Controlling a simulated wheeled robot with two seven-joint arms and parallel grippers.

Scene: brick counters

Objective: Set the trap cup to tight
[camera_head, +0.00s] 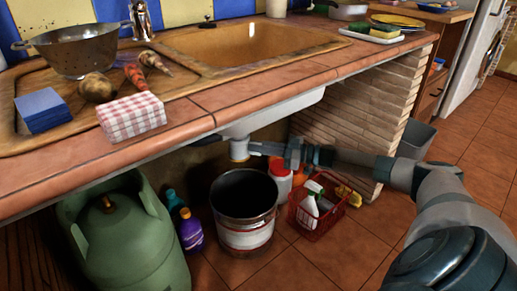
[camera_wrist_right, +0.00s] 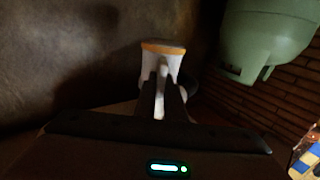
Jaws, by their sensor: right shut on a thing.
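The trap cup (camera_head: 239,151) is a small whitish cup under the sink, at the lower end of the drain. In the right wrist view the trap cup (camera_wrist_right: 161,65) is pale, with an orange band at its far end. My right gripper (camera_head: 258,148) reaches in from the right under the counter, and its fingers are shut on the cup. In the right wrist view the two dark fingertips (camera_wrist_right: 162,90) lie against the cup and hide part of it. I cannot read the cup's turn position. My left gripper is not in view.
A bucket (camera_head: 245,208) stands below the cup. A green gas bottle (camera_head: 125,240), a purple bottle (camera_head: 190,232) and a red basket (camera_head: 318,218) with a spray bottle stand around it. The counter edge (camera_head: 190,135) and brick wall (camera_head: 370,105) border the space.

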